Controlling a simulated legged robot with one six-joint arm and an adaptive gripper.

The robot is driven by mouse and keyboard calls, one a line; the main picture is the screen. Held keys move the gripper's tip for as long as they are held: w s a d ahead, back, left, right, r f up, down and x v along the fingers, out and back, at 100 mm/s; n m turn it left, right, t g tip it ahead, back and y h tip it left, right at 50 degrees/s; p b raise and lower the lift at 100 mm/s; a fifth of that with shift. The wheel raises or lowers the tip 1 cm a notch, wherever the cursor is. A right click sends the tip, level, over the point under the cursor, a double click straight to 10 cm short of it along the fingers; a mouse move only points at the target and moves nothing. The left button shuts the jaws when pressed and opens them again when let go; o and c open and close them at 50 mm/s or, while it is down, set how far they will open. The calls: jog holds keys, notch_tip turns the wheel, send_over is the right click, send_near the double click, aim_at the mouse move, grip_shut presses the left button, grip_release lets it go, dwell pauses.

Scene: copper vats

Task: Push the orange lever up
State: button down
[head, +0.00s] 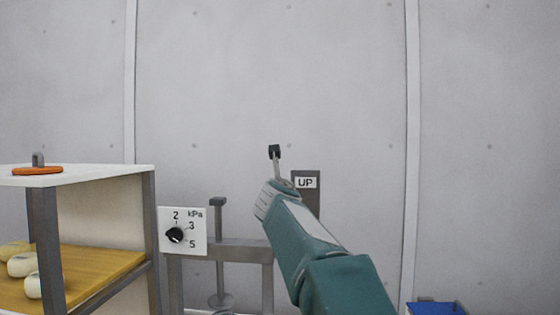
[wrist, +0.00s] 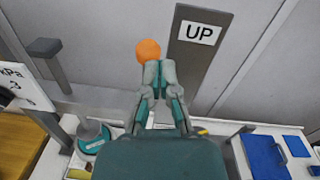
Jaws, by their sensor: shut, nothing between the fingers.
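The lever's round orange knob (wrist: 148,51) shows in the wrist view, just beyond my fingertips and left of the dark grey upright plate (wrist: 185,70) with the white "UP" label (wrist: 197,33). My gripper (wrist: 157,68) is shut and empty, its tips right at the lower edge of the knob in the picture. I cannot tell whether they touch it. The lever's shaft is hidden behind my fingers. In the head view the "UP" label (head: 306,183) shows beside my teal arm, which hides the knob and my fingers.
A white kPa dial panel (head: 183,231) and a grey T-topped post (head: 218,240) stand left of my arm. A blue bin (head: 436,308) is at lower right.

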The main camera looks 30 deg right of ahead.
notch_tip(320, 180, up, 7)
jog(key=s+a, duration=0.1)
jog(key=s, duration=0.1)
jog(key=shift+s+a, duration=0.3)
jog(key=shift+s, duration=0.1)
jog(key=shift+a, duration=0.1)
